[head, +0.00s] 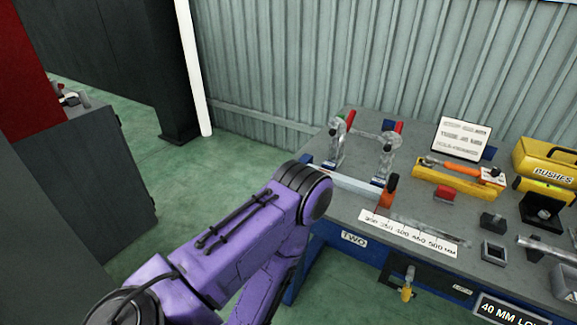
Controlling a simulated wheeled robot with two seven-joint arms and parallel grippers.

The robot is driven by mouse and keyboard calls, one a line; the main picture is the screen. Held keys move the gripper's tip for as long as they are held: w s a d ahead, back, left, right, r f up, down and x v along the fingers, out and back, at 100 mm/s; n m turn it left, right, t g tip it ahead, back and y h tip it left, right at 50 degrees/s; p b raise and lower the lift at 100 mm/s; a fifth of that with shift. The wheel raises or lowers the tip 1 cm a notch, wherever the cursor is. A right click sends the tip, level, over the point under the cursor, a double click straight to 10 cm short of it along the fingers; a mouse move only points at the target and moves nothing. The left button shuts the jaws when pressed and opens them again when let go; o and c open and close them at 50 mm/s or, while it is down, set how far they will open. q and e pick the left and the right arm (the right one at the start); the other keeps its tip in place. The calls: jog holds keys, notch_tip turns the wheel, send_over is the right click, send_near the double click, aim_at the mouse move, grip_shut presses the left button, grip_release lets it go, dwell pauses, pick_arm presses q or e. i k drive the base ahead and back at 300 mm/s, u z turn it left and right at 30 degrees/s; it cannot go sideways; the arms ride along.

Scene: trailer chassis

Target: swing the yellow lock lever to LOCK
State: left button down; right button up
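My purple arm comes in from the lower left and bends in front of the bench's left end. Its gripper is out of the frame, and no other gripper shows.
The grey workbench top (350,216) holds clamp-like metal fittings (375,150) at the back left, a yellow tray (455,183) with a tool, and a yellow box (546,165). A grey cabinet (95,165) stands at the left. Green floor (225,160) between them is clear.

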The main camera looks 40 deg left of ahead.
aim_at(406, 292)
jog(key=u, duration=1.1)
jog(key=i, duration=0.25)
jog(key=z, duration=0.2)
jog(key=k, duration=0.5)
jog(key=z, duration=1.2)
jog(key=i, duration=0.65)
jog(key=u, duration=1.2)
